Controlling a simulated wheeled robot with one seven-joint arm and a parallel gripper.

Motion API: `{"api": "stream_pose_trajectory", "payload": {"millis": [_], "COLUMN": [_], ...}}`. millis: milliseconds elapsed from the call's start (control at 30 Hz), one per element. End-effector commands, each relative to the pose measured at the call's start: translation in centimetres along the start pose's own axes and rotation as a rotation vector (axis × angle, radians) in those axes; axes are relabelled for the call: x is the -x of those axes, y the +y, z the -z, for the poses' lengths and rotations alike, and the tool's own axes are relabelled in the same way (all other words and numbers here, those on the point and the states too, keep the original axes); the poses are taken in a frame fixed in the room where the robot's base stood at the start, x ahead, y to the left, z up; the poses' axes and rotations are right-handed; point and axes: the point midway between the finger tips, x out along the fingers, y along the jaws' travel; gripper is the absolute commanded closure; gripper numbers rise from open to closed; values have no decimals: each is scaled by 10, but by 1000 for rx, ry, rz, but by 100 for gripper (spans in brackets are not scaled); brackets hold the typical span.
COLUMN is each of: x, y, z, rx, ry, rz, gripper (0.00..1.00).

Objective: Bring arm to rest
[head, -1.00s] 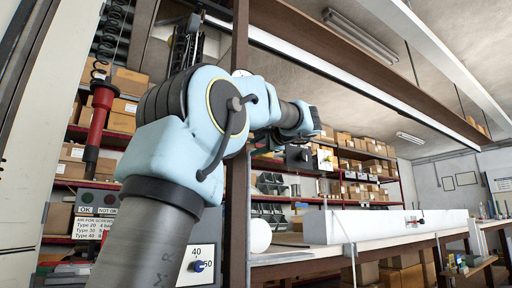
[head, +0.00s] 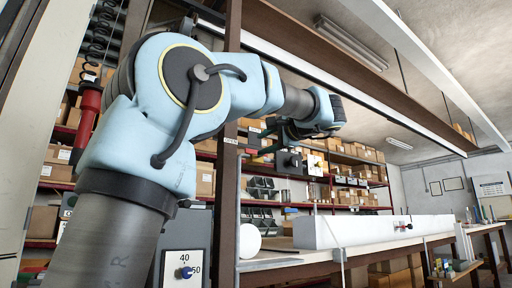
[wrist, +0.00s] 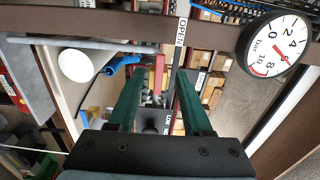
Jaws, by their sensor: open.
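My arm (head: 200,95) fills the left and middle of the head view, bent at a pale blue joint, with its far end reaching right. My gripper (wrist: 160,75) shows in the wrist view with two green fingers apart and nothing between them. In the head view, part of my gripper (head: 262,142) shows as dark green fingers below the wrist, in front of the shelves. The fingers touch nothing that I can make out.
A brown post (head: 228,175) stands close behind my arm. A workbench (head: 300,263) carries a long white profile (head: 370,230) and a white ball (head: 250,238). Shelves of boxes (head: 355,170) stand behind. A pressure gauge (wrist: 275,45) and an OPEN label (wrist: 181,31) show in the wrist view.

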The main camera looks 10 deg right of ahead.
Motion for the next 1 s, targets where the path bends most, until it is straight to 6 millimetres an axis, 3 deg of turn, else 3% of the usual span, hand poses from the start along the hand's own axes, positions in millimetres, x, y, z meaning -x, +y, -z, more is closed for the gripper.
{"api": "stream_pose_trajectory", "payload": {"millis": [200,767,867,967,1000], "x": [10,6,-7,-28,-37], "y": [0,7,35,89,116], "z": [0,1,3,2,0], "rx": [0,-8,-33,-68,-79], "ry": [0,3,11,23,26], "rz": [0,-12,-68,-179,-238], "gripper": [50,50,50,50,50]}}
